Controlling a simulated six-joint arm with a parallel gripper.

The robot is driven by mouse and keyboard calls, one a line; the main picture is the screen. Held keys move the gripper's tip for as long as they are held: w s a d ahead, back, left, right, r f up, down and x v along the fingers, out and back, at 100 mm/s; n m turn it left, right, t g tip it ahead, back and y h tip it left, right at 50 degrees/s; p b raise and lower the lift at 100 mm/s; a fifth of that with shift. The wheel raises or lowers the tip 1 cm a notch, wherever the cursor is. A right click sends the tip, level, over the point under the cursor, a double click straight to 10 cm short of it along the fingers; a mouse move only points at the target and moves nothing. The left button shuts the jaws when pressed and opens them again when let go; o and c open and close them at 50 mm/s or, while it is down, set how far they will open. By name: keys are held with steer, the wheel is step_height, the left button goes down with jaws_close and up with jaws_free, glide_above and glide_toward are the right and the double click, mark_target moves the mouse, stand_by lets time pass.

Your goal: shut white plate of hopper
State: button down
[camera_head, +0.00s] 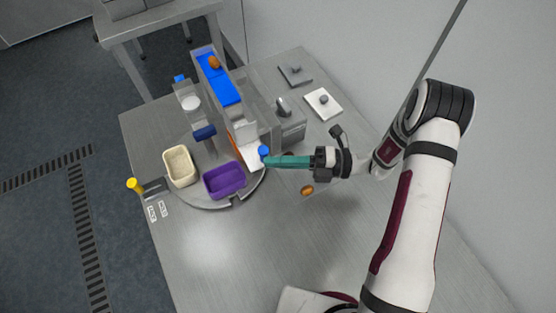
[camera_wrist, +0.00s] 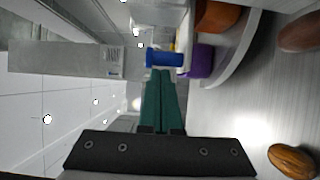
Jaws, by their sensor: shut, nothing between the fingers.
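The hopper machine (camera_head: 257,107) stands at the back of the table, with a blue sloping strip (camera_head: 222,85) on top. A white plate (camera_head: 249,153) shows at its lower front, with orange beside it. A blue knob (camera_head: 263,151) is at the plate's right side. My gripper (camera_head: 268,161) is shut and empty, its teal fingers pointing left with the tips at the knob. In the wrist view the fingertips (camera_wrist: 163,73) are right at the blue knob (camera_wrist: 163,58); I cannot tell whether they touch. The plate's exact position is unclear.
A purple tray (camera_head: 207,190) and a cream tray (camera_head: 169,181) stand on a round turntable (camera_head: 212,206). A loose date (camera_head: 306,190) lies below my gripper. A white square with a knob (camera_head: 314,113) and a grey one (camera_head: 287,80) lie behind. The front table is clear.

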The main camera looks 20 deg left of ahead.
steer(key=shift+w+a+r, duration=0.1)
steer(key=shift+w+a, duration=0.7)
steer(key=shift+w, duration=0.25)
steer(key=s+d, duration=0.3)
steer(key=s, duration=0.1)
steer(key=v, duration=1.3)
steer(key=a, duration=1.3)
steer(key=shift+s, duration=0.35)
steer(key=shift+a, duration=0.2)
